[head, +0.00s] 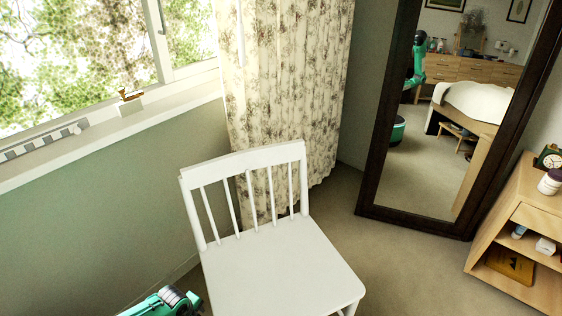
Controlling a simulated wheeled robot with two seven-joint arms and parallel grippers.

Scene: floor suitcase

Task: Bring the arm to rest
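Part of a green and black arm of mine (165,302) shows at the bottom left edge, low beside the left side of the white chair. Only a short stretch of it is visible, and no gripper fingers can be made out on it. My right arm does not show directly. Neither gripper is in view, so what they hold is hidden.
A white chair (275,268) stands close in the middle. A flowered curtain (290,80) hangs behind it, beside a window sill (110,125). A dark-framed mirror (425,160) leans at the right, partly reflecting me. A wooden cabinet (530,215) stands far right. Carpet between them is clear.

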